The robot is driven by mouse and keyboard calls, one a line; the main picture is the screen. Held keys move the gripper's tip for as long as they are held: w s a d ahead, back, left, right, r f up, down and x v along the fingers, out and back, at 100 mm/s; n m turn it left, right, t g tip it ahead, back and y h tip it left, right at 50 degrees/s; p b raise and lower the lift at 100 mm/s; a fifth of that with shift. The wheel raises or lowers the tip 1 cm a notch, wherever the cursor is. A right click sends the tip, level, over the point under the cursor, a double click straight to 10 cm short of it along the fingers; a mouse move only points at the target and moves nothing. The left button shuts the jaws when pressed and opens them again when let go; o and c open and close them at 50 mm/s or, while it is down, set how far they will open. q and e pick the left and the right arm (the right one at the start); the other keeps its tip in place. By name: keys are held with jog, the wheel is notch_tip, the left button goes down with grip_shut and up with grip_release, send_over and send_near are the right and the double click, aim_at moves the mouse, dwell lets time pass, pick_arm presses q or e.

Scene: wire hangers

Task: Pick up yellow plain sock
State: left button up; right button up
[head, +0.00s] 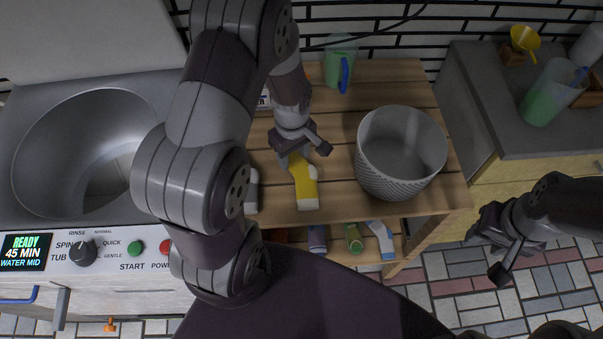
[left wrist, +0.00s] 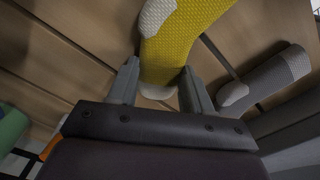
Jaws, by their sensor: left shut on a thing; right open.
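The yellow plain sock (head: 305,182) has a pale toe and cuff and lies along the wooden shelf top in the head view. My left gripper (head: 293,157) is over its far end and shut on it. In the left wrist view the yellow sock (left wrist: 180,45) passes between the two fingers of my left gripper (left wrist: 160,88), its pale end below them. Whether the sock is clear of the wood cannot be told. My right gripper (head: 492,243) is open and empty over the floor at the right.
A grey basket (head: 400,155) stands right of the sock. A grey sock (head: 251,190) lies left of it, partly behind my arm. A green jug (head: 340,62) is at the back. Several socks lie on the lower shelf. A washer with a round drum (head: 75,130) is at the left.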

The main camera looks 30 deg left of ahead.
pick_arm(q)
jog(key=shift+r, duration=0.5)
notch_tip(320, 180, up, 3)
jog(key=shift+w+f, duration=0.1)
jog(key=s+d+r, duration=0.2)
jog(key=d+r, duration=0.5)
jog(key=d, duration=0.4)
jog(key=shift+s+d, duration=0.2)
jog(key=shift+s, duration=0.2)
jog(key=shift+r+p, duration=0.2)
jog(key=shift+p, duration=0.1)
